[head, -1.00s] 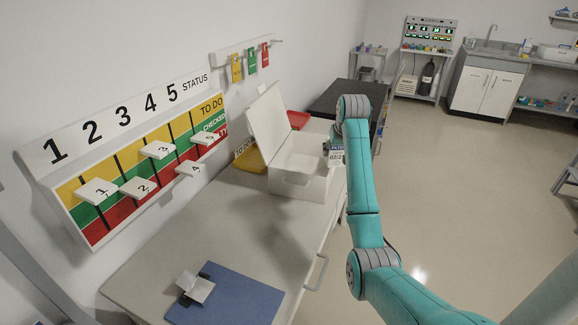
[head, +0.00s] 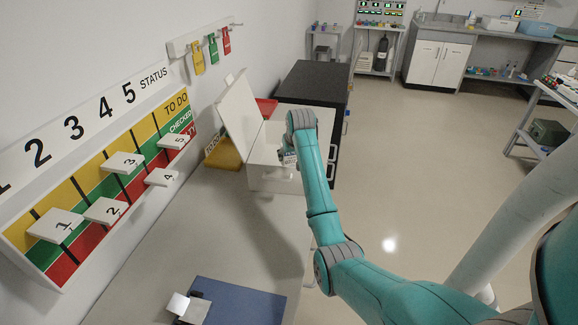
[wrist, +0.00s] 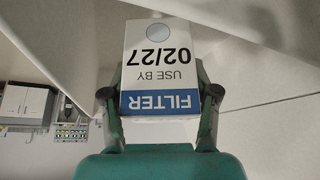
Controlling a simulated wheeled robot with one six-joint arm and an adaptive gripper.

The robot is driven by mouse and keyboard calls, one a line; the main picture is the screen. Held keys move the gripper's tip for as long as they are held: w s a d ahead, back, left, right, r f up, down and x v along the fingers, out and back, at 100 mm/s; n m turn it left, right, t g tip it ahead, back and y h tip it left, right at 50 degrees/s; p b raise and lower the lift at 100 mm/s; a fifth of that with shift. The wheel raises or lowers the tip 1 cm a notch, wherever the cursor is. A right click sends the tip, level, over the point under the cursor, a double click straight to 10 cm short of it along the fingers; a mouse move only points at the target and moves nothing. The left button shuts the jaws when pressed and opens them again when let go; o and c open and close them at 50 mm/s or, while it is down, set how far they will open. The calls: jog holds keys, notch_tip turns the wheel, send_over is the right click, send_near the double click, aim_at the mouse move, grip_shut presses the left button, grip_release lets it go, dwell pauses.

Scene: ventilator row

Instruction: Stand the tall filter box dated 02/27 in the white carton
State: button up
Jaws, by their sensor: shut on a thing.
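The filter box (wrist: 160,70) is white with a blue FILTER band and reads USE BY 02/27, upside down in the wrist view. My gripper (wrist: 160,98) is shut on it, one finger on each side. In the head view the box (head: 288,157) shows small beside my wrist, mostly hidden by my arm. The white carton (head: 268,183) stands on the counter with its lid (head: 239,115) raised at the left. The box is at the carton's right part, over or near its opening; its height above the carton floor cannot be told.
A yellow tray (head: 224,153) and a red tray (head: 266,107) lie beside and behind the carton. A blue mat (head: 240,303) with a small white-topped object (head: 188,308) is at the counter's front. A status board (head: 100,190) hangs on the left wall.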

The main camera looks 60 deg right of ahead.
aim_at(290, 165)
jog(key=shift+f, duration=2.5)
jog(key=o, duration=1.2)
jog(key=shift+f, duration=0.1)
jog(key=shift+c, duration=0.2)
jog(key=v, duration=1.2)
